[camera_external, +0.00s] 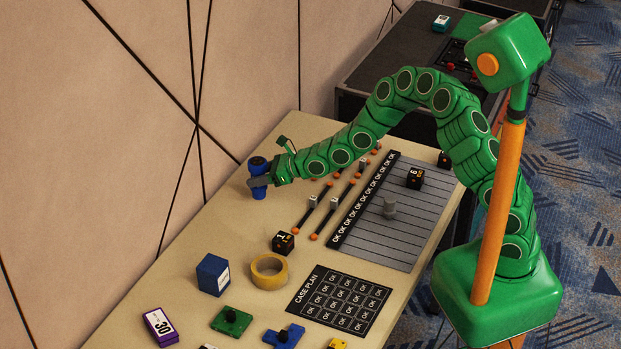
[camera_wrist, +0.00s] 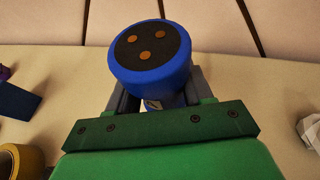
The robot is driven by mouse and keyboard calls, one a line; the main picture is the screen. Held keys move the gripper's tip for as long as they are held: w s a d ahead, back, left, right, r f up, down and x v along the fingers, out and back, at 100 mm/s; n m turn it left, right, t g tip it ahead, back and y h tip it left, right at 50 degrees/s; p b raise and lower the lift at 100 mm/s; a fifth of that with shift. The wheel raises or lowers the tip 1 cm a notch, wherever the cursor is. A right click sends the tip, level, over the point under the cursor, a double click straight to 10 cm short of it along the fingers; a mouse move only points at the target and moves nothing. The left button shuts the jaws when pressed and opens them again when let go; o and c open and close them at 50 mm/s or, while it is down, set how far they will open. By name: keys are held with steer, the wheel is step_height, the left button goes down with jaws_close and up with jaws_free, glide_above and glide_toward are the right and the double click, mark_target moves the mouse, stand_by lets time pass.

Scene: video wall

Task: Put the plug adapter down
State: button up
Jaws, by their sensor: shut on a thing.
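The plug adapter (camera_external: 259,164) is a blue cylinder with a dark end face at the table's far left edge, by the wall. In the wrist view the adapter (camera_wrist: 151,58) shows its round dark face with 3 copper-coloured dots. My gripper (camera_external: 262,181) is shut on the adapter, one grey finger on each side of it. The gripper (camera_wrist: 156,92) hides the adapter's lower part in the wrist view. The adapter looks upright in the external view. I cannot tell whether its base touches the table.
The beige table (camera_external: 215,322) has free room in front of the adapter. A dark blue box (camera_external: 212,275), a tape roll (camera_external: 269,272) and a black numbered cube (camera_external: 283,242) stand nearer the camera. Rods with orange ends (camera_external: 304,216) lie to the right. The panelled wall (camera_external: 130,130) is close behind.

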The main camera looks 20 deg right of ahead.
steer(key=shift+w+a+f, duration=0.25)
steer(key=shift+w+f, duration=0.05)
steer(key=shift+f, duration=1.6)
steer(key=shift+f, duration=0.1)
steer(key=o, duration=1.1)
steer(key=shift+o, duration=0.2)
steer(key=shift+s+d, duration=0.1)
steer(key=shift+d, duration=0.1)
steer(key=v, duration=1.1)
steer(key=shift+d+r, duration=0.2)
steer(key=shift+r, duration=0.2)
steer(key=shift+s, duration=0.15)
steer(key=shift+r, duration=0.1)
